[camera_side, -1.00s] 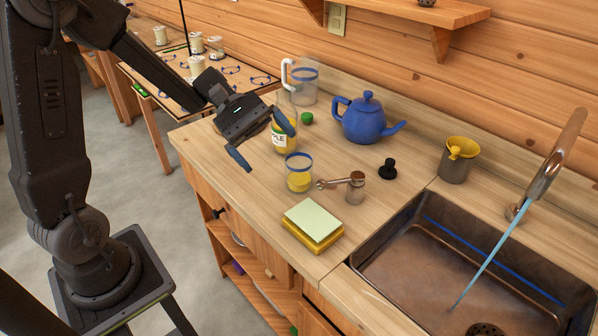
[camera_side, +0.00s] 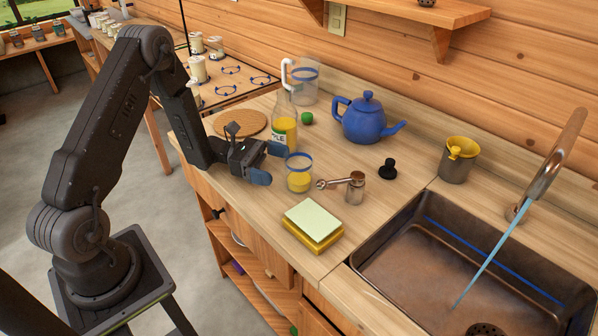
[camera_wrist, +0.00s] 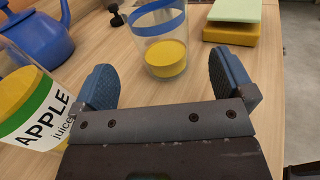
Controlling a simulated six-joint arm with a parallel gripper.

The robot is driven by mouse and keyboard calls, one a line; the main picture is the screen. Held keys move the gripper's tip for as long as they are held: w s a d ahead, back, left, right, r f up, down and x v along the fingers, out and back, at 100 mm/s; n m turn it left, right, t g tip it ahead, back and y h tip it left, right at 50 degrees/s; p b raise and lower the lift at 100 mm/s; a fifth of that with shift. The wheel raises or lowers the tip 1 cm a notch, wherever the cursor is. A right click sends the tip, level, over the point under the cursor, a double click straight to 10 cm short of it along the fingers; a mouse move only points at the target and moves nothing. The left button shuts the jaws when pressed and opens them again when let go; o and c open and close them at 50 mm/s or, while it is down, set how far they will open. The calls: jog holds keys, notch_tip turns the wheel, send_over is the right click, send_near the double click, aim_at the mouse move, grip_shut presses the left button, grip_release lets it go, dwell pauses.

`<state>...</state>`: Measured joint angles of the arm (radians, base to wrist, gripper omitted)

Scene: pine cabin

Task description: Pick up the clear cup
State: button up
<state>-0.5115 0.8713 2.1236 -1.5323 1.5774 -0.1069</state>
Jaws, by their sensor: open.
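The clear cup (camera_side: 299,173) stands upright on the wooden counter, with a blue band at its rim and something yellow in its lower part. In the wrist view the cup (camera_wrist: 161,40) stands just ahead of my fingers, roughly centred between them. My gripper (camera_side: 270,164) is open and low over the counter, to the left of the cup in the side view. Its two blue finger pads (camera_wrist: 165,80) are spread wide with nothing between them. The fingertips look close to the cup; I cannot tell whether they reach around it.
An apple juice bottle (camera_side: 284,130) stands close to my gripper. A yellow block with a pale green top (camera_side: 313,220), a metal tool (camera_side: 354,188) and a black stopper (camera_side: 388,169) are near the cup. A blue teapot (camera_side: 364,120) stands behind; the sink (camera_side: 400,275) is right.

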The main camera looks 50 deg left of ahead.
aim_at(298, 170)
jog(key=x, duration=0.6)
jog(key=shift+w+d, duration=0.15)
jog(key=shift+d, duration=0.25)
jog(key=c, duration=1)
